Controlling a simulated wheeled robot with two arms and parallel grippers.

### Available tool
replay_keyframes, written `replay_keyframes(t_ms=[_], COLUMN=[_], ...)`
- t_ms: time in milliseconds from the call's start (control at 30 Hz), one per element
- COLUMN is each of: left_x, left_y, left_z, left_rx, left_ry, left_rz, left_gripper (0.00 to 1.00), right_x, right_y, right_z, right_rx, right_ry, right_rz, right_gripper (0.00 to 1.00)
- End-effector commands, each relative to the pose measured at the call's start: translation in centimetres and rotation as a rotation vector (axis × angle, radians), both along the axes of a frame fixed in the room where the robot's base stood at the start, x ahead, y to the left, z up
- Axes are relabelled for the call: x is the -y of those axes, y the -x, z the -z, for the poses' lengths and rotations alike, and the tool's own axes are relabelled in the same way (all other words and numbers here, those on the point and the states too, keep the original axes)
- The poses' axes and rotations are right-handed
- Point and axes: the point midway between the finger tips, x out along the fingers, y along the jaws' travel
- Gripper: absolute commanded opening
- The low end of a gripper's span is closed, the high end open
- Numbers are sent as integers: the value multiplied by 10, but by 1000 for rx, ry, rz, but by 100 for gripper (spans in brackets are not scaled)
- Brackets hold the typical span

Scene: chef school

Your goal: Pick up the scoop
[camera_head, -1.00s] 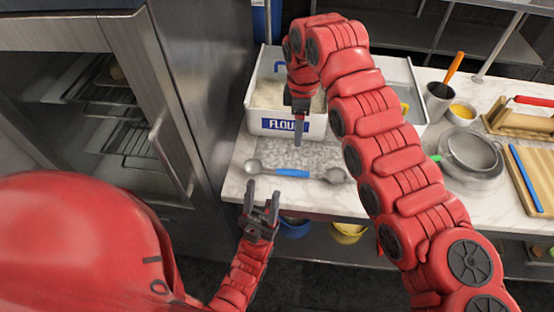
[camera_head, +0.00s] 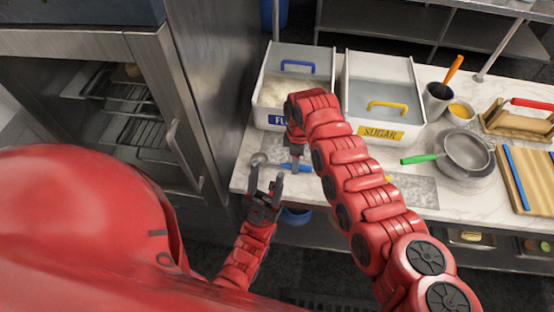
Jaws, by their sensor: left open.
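A metal scoop-like tool with a blue handle (camera_head: 288,167) lies on the white counter. Its round left end (camera_head: 258,160) shows; its right end is hidden behind my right arm. My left gripper (camera_head: 266,184) is open and empty at the counter's front edge, just in front of the tool. My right gripper (camera_head: 297,162) points down at the blue handle. Its fingers are seen edge-on, so I cannot tell whether they are open, shut or touching the handle. The flour bin (camera_head: 266,118) stands behind the tool, with a blue handle (camera_head: 297,66) at its top.
The sugar bin (camera_head: 381,133) stands right of the flour. A steel cabinet (camera_head: 209,90) borders the counter on the left.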

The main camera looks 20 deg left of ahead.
Motion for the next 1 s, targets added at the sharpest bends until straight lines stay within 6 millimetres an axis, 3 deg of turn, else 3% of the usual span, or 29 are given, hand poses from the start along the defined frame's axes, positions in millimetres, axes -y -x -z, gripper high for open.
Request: replay_keyframes(t_ms=[200, 467, 833, 1000], left_x=[0, 0, 0, 0], left_y=[0, 0, 0, 0], left_z=[-2, -1, -2, -2], left_rx=[-1, 0, 0, 0], left_ry=[0, 0, 0, 0], left_rz=[0, 0, 0, 0], left_gripper=[50, 50, 50, 50], right_x=[-1, 0, 0, 0], right_y=[0, -1, -1, -1], right_z=[20, 22, 22, 22], right_rx=[1, 1, 0, 0], right_ry=[0, -2, -2, -2], right_rz=[-1, 1, 1, 1], right_gripper=[64, 64, 0, 0])
